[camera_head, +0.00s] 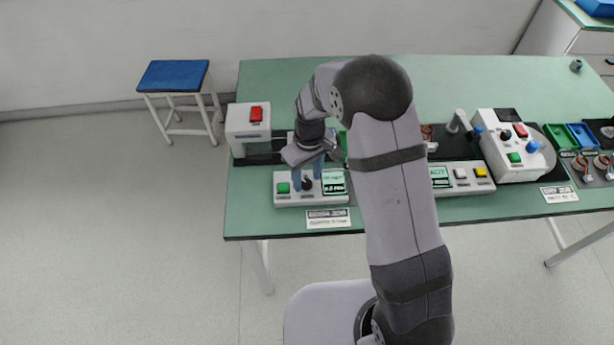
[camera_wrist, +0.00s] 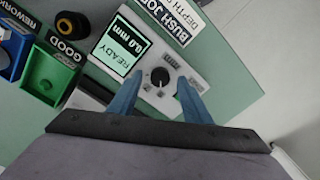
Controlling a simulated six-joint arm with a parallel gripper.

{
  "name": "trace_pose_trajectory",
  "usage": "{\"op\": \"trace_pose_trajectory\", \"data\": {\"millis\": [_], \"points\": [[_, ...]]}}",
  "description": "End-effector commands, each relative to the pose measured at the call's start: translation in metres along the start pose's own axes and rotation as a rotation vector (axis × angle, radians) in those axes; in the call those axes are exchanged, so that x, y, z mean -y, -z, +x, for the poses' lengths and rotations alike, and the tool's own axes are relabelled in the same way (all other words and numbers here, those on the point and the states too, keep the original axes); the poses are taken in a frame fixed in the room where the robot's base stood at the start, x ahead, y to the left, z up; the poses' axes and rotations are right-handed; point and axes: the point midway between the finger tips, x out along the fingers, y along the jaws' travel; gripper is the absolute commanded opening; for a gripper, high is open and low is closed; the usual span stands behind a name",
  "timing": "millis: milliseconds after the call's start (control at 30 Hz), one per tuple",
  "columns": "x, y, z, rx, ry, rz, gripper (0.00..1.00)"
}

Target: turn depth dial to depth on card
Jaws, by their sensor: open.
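The depth dial (camera_wrist: 160,77) is a round black knob with a pale pointer mark on a light grey panel (camera_head: 312,200). It also shows in the head view (camera_head: 307,185). My gripper (camera_wrist: 158,82) is open, its two blue fingers on either side of the dial; whether they touch it I cannot tell. In the head view my gripper (camera_head: 307,172) is above the panel, pointing down. The display (camera_wrist: 120,48) beside the dial shows READY and what looks like 0.0 mm. The job card (camera_wrist: 165,18) reads BUSH JOB and DEPTH; its value is cut off.
A green button (camera_head: 283,188) is left of the dial. A white box with a red button (camera_head: 256,114) stands behind left. Green (camera_wrist: 48,75) and blue bins, marked GOOD and REWORK, are in the wrist view. More control boxes (camera_head: 517,147) stand at right.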

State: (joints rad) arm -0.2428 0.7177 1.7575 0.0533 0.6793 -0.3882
Motion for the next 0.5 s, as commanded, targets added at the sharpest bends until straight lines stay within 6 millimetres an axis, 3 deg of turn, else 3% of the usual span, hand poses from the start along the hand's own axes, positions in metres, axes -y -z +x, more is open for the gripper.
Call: {"op": "trace_pose_trajectory", "data": {"millis": [200, 467, 500], "points": [[0.0003, -0.0003, 0.0117, 0.001, 0.000, 0.000, 0.44], [0.0002, -0.0001, 0.0128, 0.000, 0.000, 0.000, 0.44], [0.0002, -0.0001, 0.0128, 0.000, 0.000, 0.000, 0.37]]}}
